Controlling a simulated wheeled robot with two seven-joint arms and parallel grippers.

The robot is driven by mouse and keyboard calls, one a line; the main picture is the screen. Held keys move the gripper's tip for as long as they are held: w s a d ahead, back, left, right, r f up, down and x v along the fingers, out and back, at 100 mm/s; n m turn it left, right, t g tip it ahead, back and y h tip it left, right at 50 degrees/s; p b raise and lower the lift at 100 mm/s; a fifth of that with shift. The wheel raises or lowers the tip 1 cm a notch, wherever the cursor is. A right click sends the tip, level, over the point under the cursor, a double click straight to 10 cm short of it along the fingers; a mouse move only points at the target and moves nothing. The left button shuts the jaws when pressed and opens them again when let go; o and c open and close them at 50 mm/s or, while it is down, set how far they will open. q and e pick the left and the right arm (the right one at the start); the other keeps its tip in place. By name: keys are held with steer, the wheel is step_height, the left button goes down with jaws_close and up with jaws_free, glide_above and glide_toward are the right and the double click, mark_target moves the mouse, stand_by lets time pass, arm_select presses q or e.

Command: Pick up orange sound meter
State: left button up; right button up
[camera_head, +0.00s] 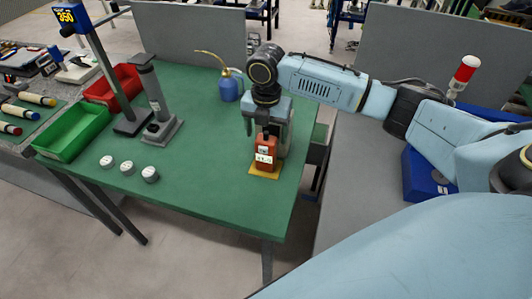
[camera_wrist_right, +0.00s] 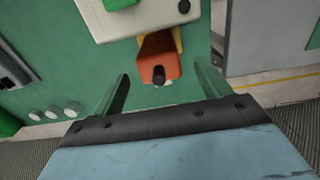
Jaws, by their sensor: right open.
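The orange sound meter (camera_head: 265,149) stands upright on a yellow base (camera_head: 257,171) near the right front edge of the green table. Its pale display faces the head camera. In the right wrist view the sound meter (camera_wrist_right: 157,66) shows end-on, with a dark round tip, between and a little beyond my fingers. My right gripper (camera_wrist_right: 162,84) is open, with one finger on each side of the meter's line and no visible contact. In the head view my right gripper (camera_head: 267,128) hangs right over the meter. My left gripper is in neither view.
On the green table (camera_head: 215,190) are several white round pieces (camera_head: 127,167), a grey stand (camera_head: 158,110), a blue oil can (camera_head: 229,88), a green bin (camera_head: 72,132) and a red bin (camera_head: 115,85). A pale panel (camera_wrist_right: 140,18) lies close beyond the meter. The table's front middle is clear.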

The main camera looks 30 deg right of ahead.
mark_target(266, 139)
step_height(266, 139, down, 4)
steer(key=shift+f, duration=0.15)
steer(key=c, duration=1.3)
